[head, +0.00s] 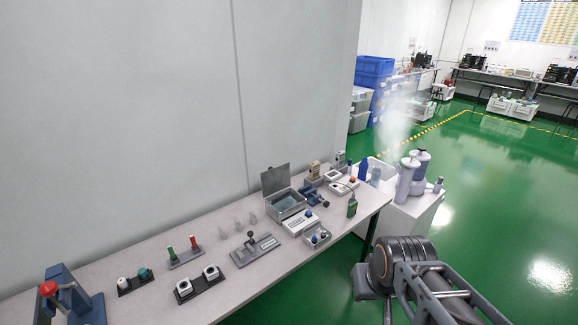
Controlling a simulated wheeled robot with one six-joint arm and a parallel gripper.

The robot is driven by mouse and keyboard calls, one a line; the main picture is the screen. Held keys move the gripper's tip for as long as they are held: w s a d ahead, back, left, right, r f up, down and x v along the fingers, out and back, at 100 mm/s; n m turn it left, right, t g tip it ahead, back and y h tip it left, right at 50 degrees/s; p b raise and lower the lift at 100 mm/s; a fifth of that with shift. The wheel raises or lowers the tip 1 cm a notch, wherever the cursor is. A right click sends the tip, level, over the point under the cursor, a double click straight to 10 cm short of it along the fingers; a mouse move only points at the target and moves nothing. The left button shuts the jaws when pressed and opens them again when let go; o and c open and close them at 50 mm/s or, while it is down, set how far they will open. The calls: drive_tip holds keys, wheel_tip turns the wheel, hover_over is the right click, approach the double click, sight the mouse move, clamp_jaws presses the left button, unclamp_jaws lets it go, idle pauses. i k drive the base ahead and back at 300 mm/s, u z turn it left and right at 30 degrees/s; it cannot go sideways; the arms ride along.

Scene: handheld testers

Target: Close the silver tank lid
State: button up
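The silver tank (287,207) is a small box-shaped metal container on the long bench, right of the picture's middle. Its lid (275,179) stands raised, roughly upright, along the tank's back edge near the wall. The tank is open, and a bluish-grey inside shows. Part of my arm shows at the lower right, in front of the bench's right end and apart from the tank. My gripper itself cannot be made out in this view.
The bench (225,262) runs along a grey wall. A white instrument (300,222) stands just in front of the tank, and a lever device (254,246) to its left front. Several testers crowd its right side. Green floor (320,285) is free before the bench.

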sight(273, 179)
drive_tip(key=z, duration=0.1)
drive_tip(key=i, duration=0.7)
drive_tip(key=u, duration=0.75)
drive_tip(key=i, duration=0.5)
drive_tip(key=u, duration=0.05)
